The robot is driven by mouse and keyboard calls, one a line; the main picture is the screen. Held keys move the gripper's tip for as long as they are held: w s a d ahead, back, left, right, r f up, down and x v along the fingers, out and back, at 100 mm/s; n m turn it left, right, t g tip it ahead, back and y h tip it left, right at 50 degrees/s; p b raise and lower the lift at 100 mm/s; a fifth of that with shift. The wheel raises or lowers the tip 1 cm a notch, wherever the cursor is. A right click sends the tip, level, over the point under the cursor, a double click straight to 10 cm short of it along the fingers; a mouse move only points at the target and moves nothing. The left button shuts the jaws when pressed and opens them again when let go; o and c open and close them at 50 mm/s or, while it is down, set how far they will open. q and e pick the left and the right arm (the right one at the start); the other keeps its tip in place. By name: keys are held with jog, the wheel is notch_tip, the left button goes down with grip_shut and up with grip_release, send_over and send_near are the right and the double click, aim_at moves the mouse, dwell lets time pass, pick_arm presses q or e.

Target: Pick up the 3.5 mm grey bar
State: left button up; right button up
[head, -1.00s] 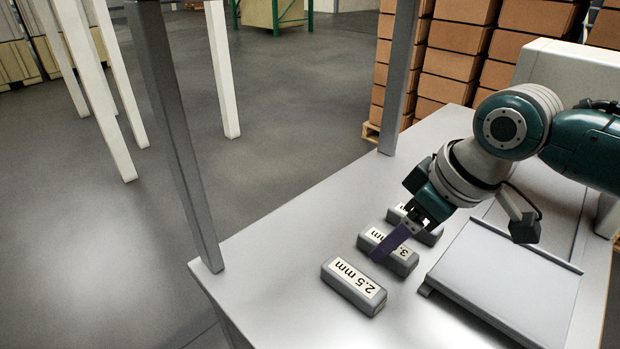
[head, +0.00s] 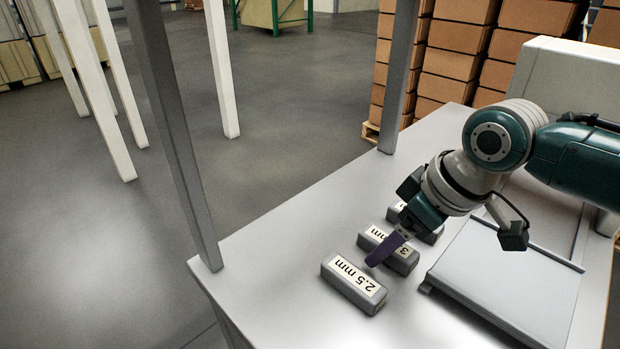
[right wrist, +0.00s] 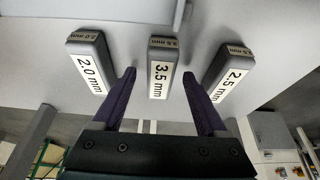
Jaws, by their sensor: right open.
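The 3.5 mm grey bar (right wrist: 163,50) is the middle one of three labelled grey bars in the right wrist view. In the head view the middle bar (head: 404,264) lies on the light table, its label partly hidden by a purple finger. My right gripper (right wrist: 159,77) is open and empty, its purple fingers pointing at the bars. The middle bar shows between the two fingertips; I cannot tell whether they touch it. In the head view the right gripper (head: 384,250) is just over the middle bar. My left gripper is not in view.
The 2.5 mm bar (head: 352,286) lies at the front; the bar labelled 2.0 mm (right wrist: 88,62) is on the other side. A raised grey tray-like panel (head: 510,275) is to the right. A grey post (head: 178,140) stands at the table's left corner.

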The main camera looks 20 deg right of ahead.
jog(key=shift+c, duration=0.2)
grip_shut()
dwell(0.4)
